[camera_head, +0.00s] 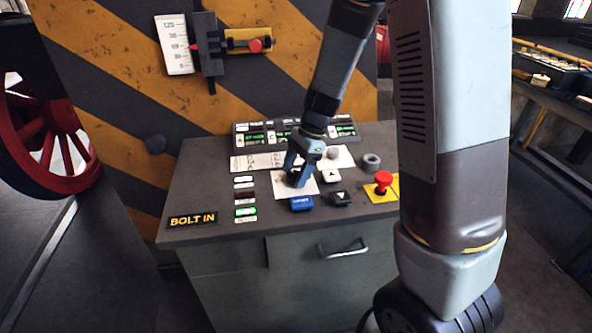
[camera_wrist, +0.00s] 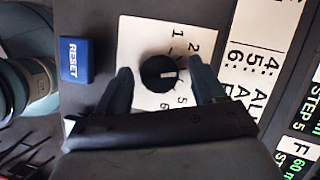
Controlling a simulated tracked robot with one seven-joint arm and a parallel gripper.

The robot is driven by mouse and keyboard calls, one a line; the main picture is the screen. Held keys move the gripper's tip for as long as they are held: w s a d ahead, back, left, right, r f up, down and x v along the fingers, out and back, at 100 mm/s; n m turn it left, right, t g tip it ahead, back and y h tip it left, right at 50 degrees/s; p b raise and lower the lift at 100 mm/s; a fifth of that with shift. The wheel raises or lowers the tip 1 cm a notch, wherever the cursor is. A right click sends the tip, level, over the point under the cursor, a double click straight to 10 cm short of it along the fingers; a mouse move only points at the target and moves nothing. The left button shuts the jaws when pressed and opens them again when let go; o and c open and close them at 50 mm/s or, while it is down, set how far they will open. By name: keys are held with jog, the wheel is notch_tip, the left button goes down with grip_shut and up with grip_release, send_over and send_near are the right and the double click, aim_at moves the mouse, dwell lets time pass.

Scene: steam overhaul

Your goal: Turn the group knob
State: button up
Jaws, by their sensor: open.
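The group knob (camera_wrist: 158,76) is a round black dial with a white pointer mark, on a white number plate (camera_wrist: 141,31) in the wrist view. The pointer faces right, toward the part of the scale covered by a finger. The figures 1, 2, 5 and 6 show. My gripper (camera_wrist: 160,68) is open, with one finger on each side of the knob and a visible gap to both. In the head view my gripper (camera_head: 297,172) points down at the plate (camera_head: 308,187) on the console and mostly hides the knob.
A blue RESET button (camera_wrist: 75,60) sits beside the plate. Lit displays (camera_head: 255,133) stand behind.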

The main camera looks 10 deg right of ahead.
jog(key=c, duration=1.1)
jog(key=shift+o, duration=0.2)
jog(key=n+g, duration=0.1)
jog(key=n, duration=0.2)
jog(key=n+g+h, duration=0.1)
jog(key=n, duration=0.2)
jog(key=shift+w+a+n+h, duration=0.1)
jog(key=shift+w+n+h, duration=0.1)
jog(key=shift+n+h, duration=0.1)
jog(key=n+h, duration=0.1)
jog(key=n, duration=0.4)
jog(key=shift+a+g+h, duration=0.15)
jog(key=shift+g+h, duration=0.25)
jog(key=shift+n, duration=0.3)
jog(key=o, duration=1.1)
jog(key=shift+c, duration=0.2)
jog(key=shift+r, duration=0.1)
